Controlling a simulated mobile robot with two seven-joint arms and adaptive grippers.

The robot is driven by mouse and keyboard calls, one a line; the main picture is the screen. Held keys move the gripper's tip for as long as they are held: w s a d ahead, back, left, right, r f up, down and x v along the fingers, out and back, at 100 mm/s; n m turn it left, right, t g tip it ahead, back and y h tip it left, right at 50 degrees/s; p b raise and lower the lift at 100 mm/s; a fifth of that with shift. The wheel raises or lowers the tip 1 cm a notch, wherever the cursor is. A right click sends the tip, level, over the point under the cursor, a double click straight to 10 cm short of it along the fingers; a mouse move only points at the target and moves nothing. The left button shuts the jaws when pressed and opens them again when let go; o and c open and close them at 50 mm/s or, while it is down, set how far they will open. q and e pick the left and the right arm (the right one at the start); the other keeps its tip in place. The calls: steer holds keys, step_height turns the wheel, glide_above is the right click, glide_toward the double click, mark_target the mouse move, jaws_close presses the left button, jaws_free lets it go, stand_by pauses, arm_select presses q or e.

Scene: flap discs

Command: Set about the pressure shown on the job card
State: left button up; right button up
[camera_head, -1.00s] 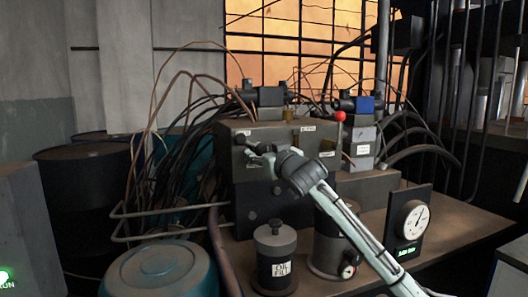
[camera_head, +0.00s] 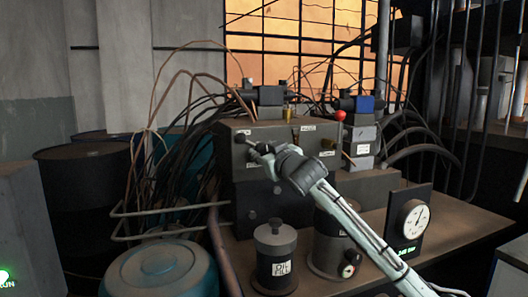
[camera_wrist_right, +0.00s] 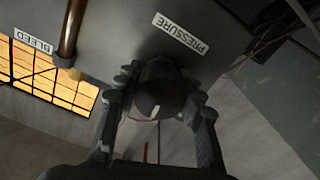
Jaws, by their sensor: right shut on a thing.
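My right gripper (camera_head: 262,152) reaches the upper left of the front face of a dark valve block (camera_head: 262,172). In the right wrist view, its fingers (camera_wrist_right: 158,105) are shut on a round dark knob (camera_wrist_right: 160,92) with a pale mark on its face. A white label reading PRESSURE (camera_wrist_right: 181,33) sits beside that knob. A round white gauge (camera_head: 414,218) stands on the bench at the right, with a small green display (camera_head: 406,251) below it. Its figures are too small to read surely. I cannot make out a job card. My left gripper is out of view.
A red-topped lever (camera_head: 340,116) and a BLEED label (camera_wrist_right: 33,42) are on the block. Hoses and cables crowd the left, beside a blue drum (camera_head: 158,272).

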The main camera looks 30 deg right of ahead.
steer(key=n, duration=0.4)
steer(key=shift+n, duration=2.5)
steer(key=o, duration=1.2)
steer(key=shift+s, duration=0.1)
steer(key=v, duration=1.1)
steer(key=shift+s, duration=0.4)
steer(key=shift+f, duration=0.15)
